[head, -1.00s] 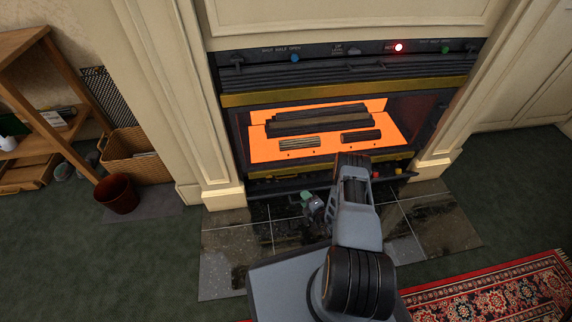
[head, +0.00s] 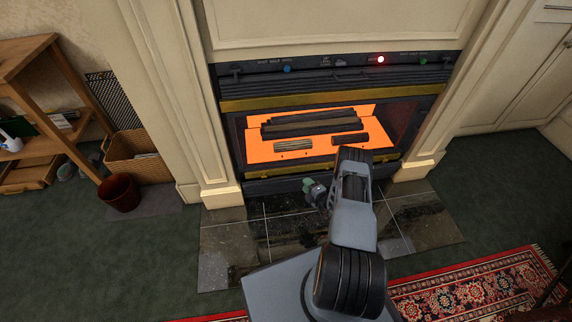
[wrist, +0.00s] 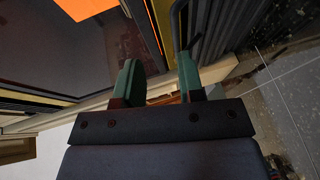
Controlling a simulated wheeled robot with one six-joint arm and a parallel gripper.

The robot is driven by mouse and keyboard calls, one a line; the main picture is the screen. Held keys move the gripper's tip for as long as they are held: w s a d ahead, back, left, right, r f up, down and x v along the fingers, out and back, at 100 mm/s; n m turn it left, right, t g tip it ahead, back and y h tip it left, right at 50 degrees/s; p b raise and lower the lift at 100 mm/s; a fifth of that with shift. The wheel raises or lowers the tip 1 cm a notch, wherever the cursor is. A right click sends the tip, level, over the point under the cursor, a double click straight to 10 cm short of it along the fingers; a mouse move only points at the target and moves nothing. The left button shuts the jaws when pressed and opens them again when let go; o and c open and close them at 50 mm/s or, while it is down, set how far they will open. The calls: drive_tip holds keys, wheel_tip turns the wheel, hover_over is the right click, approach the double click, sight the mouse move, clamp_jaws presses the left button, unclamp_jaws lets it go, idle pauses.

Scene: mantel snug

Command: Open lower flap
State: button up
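The fireplace's lower flap (head: 270,185) is a dark panel under the lower brass strip (head: 285,171); it looks upright and shut, with its right part hidden behind my arm. My gripper (head: 314,191) is low in front of it, above the tiled hearth. In the wrist view my gripper (wrist: 158,78) has its two green fingers apart, with no object clearly held between them. A dark ribbed panel with a bar (wrist: 177,25), probably the flap and its handle, lies just beyond the right fingertip. I cannot tell whether they touch.
The glowing firebox (head: 375,125) with its logs is directly above. A control strip with a lit red lamp (head: 381,59) runs along the top. The tiled hearth (head: 225,245) is clear at left. A wicker basket (head: 135,155), red bin (head: 120,192) and patterned rug (head: 475,285) stand aside.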

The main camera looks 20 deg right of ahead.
drive_tip(key=a+r+n+g+y, duration=0.3)
drive_tip(key=a+r+n+y, duration=0.1)
drive_tip(key=r+n, duration=0.4)
drive_tip(key=a+r+n+g+y, duration=0.3)
drive_tip(key=a+r+n+y, duration=0.2)
drive_tip(key=r+n, duration=0.3)
drive_tip(key=shift+a+r+b, duration=0.35)
drive_tip(key=shift+a+r, duration=0.15)
drive_tip(key=shift+r, duration=0.05)
drive_tip(key=shift+w, duration=0.1)
